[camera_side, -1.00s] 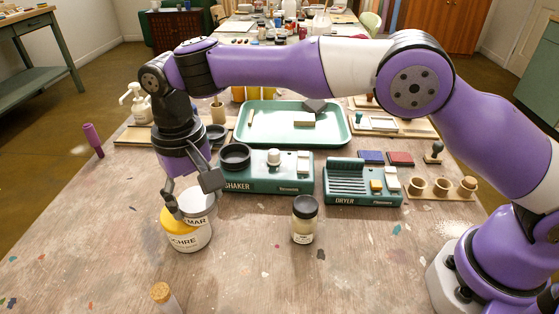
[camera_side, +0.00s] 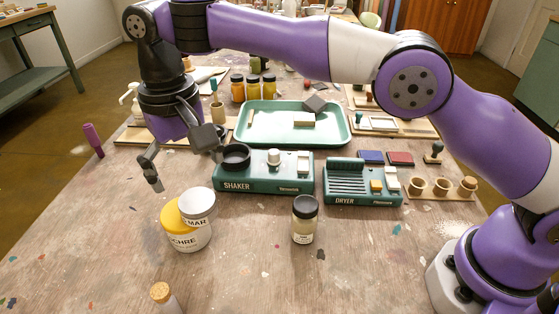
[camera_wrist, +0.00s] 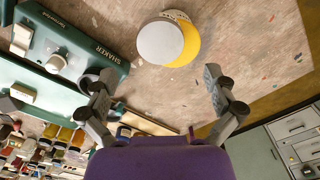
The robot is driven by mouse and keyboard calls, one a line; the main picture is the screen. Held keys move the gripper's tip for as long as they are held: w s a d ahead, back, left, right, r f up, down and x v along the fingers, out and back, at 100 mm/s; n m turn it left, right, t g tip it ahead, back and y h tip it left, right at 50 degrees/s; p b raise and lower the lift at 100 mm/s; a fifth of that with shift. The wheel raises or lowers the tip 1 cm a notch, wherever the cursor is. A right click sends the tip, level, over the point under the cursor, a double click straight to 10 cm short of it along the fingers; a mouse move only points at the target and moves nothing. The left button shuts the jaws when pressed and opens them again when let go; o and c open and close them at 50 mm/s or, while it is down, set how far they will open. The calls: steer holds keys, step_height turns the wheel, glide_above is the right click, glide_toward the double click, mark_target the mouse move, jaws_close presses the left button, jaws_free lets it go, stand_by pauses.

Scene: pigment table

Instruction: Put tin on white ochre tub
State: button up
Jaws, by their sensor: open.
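The white ochre tub (camera_side: 188,241), with a yellow lid and an OCHRE label, stands at the front left of the table in the side view. The small pale tin (camera_side: 198,207), lettered MAR, rests on its lid, off-centre to the right. In the wrist view, the tin's pale top (camera_wrist: 160,43) covers part of the yellow lid (camera_wrist: 190,45) and reaches past its edge. My gripper (camera_side: 178,160) is open and empty above and behind the tin, apart from it. Its spread fingers (camera_wrist: 160,80) also show in the wrist view.
The shaker (camera_side: 265,185) stands behind and right of the tub, close to my gripper's right finger in the picture. A dark-lidded jar (camera_side: 303,222) stands to the right, and a corked bottle (camera_side: 163,295) in front. The table left of the tub is mostly clear.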

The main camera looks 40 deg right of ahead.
step_height(320, 180, up, 2)
steer(key=shift+d, duration=0.1)
steer(key=s+d+r+t, duration=0.25)
steer(key=d+r, duration=0.55)
steer(key=d, duration=0.5)
steer(key=s+d+f+t, duration=0.1)
steer(key=s+d+f, duration=0.2)
steer(key=s+d, duration=0.3)
steer(key=s+d+f+t, duration=0.2)
steer(key=s+d+f, duration=0.1)
steer(key=s+d, duration=0.3)
steer(key=shift+s+f, duration=0.25)
steer(key=shift+s, duration=0.8)
